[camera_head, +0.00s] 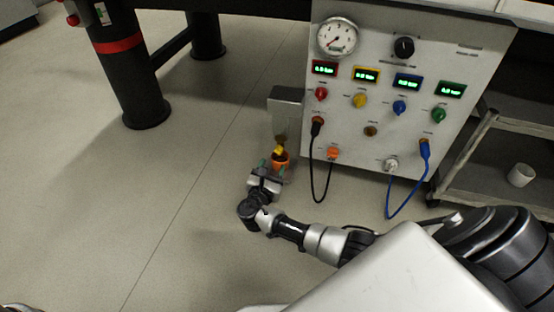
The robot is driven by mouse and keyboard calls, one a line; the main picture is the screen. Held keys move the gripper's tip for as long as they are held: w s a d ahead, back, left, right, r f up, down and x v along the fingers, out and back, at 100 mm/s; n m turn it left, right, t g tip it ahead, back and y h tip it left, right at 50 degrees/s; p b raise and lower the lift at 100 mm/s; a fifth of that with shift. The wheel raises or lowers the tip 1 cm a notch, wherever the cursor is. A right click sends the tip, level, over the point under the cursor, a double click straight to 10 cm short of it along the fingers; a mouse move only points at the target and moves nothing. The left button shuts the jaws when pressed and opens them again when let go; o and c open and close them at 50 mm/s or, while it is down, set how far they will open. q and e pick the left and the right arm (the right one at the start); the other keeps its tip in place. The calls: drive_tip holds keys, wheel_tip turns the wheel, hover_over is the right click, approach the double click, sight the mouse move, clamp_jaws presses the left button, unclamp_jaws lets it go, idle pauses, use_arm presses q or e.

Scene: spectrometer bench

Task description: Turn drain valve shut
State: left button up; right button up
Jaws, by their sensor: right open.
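The drain valve appears to be the small fitting with a yellow handle (279,150) and an orange part below it, low down under a grey metal box (287,95) at the left edge of the control panel. My right gripper (272,166) is right in front of the fitting, with its green-tipped fingers open and pointing at it. The fingertips show at either side of the orange part. I cannot tell whether they touch it. The handle's exact angle is too small to read. My left gripper is not in view.
The panel (345,100) carries a gauge (338,37), lit displays and coloured knobs. A black cable (314,175) and a blue cable (407,190) hang in loops to the right of my gripper. A shelf with a white cup (521,175) stands at right.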

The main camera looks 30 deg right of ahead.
sight(278, 150)
drive_tip(key=b+x, duration=0.3)
drive_tip(key=x, duration=0.3)
drive_tip(key=shift+w, duration=0.15)
drive_tip(key=shift+d, duration=0.1)
drive_tip(key=shift+c, duration=0.2)
drive_tip(key=c, duration=0.9)
drive_tip(key=n+p, duration=0.1)
drive_tip(key=p, duration=0.1)
drive_tip(key=n+p, duration=0.2)
drive_tip(key=shift+r+p, duration=0.25)
drive_tip(key=shift+p, duration=0.1)
drive_tip(key=shift+f+n, duration=0.35)
drive_tip(key=shift+n, duration=0.25)
